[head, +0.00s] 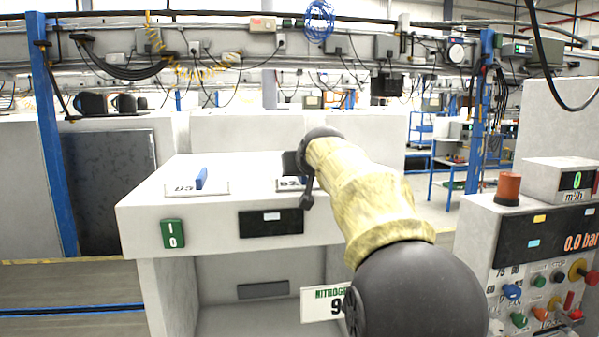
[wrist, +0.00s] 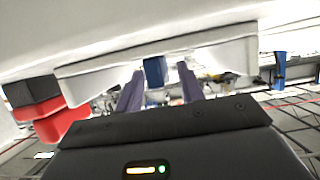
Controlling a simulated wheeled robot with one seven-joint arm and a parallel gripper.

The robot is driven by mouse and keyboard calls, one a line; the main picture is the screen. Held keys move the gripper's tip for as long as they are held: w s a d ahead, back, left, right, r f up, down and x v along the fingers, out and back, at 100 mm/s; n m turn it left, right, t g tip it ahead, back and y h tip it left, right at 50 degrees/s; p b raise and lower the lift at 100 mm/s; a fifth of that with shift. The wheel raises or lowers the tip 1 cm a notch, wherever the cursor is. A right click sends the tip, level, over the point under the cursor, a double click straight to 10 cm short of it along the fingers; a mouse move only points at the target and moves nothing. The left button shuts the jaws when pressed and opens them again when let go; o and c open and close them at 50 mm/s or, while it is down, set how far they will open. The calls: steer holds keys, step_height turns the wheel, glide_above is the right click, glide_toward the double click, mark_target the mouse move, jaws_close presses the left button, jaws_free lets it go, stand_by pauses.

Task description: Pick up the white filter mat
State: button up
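A flat white plate (head: 288,186) lies on top of the white station, partly hidden behind my gripper (head: 302,185). A second white plate (head: 182,189) with an upright blue tab (head: 201,178) lies to its left. I cannot tell for sure which thing is the white filter mat. In the wrist view my gripper (wrist: 160,72) has two purple-grey fingers spread apart. A blue block (wrist: 154,71) shows between them, against a white slab (wrist: 222,52). Gaps show on both sides of the block, so the gripper is open and holds nothing.
The white station (head: 150,205) has a green switch (head: 173,234) and a dark front panel (head: 270,222). A control cabinet (head: 475,225) with a red-orange lamp (head: 508,188) stands at the right. A red block (wrist: 60,122) shows at the left of the wrist view.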

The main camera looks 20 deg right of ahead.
steer(key=shift+x, duration=0.8)
steer(key=shift+a, duration=0.1)
steer(key=shift+s, duration=0.1)
jaws_close()
